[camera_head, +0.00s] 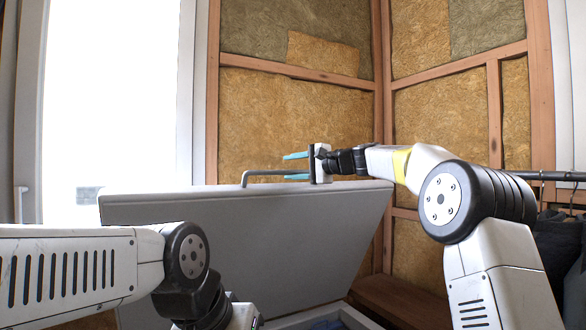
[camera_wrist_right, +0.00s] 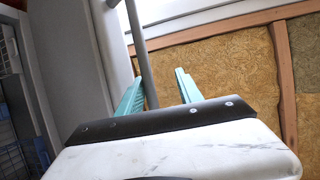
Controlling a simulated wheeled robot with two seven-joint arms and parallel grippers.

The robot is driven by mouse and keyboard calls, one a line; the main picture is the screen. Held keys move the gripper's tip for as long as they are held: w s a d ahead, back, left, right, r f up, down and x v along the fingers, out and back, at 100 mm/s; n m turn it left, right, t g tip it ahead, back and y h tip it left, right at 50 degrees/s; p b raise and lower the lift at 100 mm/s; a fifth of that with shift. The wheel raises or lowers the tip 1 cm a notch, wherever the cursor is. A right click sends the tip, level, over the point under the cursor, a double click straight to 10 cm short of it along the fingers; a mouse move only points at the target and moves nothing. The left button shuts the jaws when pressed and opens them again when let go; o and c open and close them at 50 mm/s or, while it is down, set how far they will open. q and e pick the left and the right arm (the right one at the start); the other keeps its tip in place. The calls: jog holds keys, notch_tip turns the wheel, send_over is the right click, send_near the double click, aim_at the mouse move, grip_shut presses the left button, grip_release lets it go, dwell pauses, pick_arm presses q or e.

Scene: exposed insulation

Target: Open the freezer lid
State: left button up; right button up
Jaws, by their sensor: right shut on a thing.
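The grey freezer lid (camera_head: 270,235) stands raised at a steep tilt, its inner face towards me. A grey bar handle (camera_head: 262,173) sits at its top edge. My right gripper (camera_head: 296,166) is at the handle, with its teal fingers on either side of the bar. In the right wrist view the handle (camera_wrist_right: 143,55) runs between the fingers (camera_wrist_right: 160,90), close to the left one. Part of the freezer's pale rim (camera_head: 352,318) shows below the lid, with something blue inside. My left arm crosses the lower left in front of the lid; its fingers are out of sight.
Timber-framed walls with exposed yellow insulation (camera_head: 290,115) stand behind the lid. A bright window or door (camera_head: 115,100) is at the left. Dark clothes (camera_head: 560,250) hang from a rail at the right. A brown wooden ledge (camera_head: 400,300) lies beside the freezer.

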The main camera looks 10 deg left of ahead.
jog(key=d, duration=0.1)
jog(key=s+d+r, duration=0.1)
jog(key=d, duration=0.1)
jog(key=shift+s+d+r, duration=0.25)
jog(key=shift+s+r, duration=0.05)
jog(key=shift+s, duration=0.15)
jog(key=shift+f, duration=0.2)
jog(key=s+d+f+n+g+h, duration=0.1)
jog(key=s+d+f+h, duration=0.3)
jog(key=s+d+f, duration=0.4)
jog(key=s+d+f+n+h, duration=0.3)
jog(key=s+d+f, duration=0.5)
jog(key=s, duration=1.1)
jog(key=s+d+f+n+g+h, duration=0.1)
jog(key=s+d+f+n+h, duration=0.2)
jog(key=s+f, duration=1)
jog(key=d+f+h, duration=0.2)
jog(key=d, duration=0.2)
jog(key=shift+s+d+g, duration=0.3)
jog(key=shift+s+d, duration=0.05)
jog(key=shift+d, duration=0.05)
jog(key=shift+a, duration=0.1)
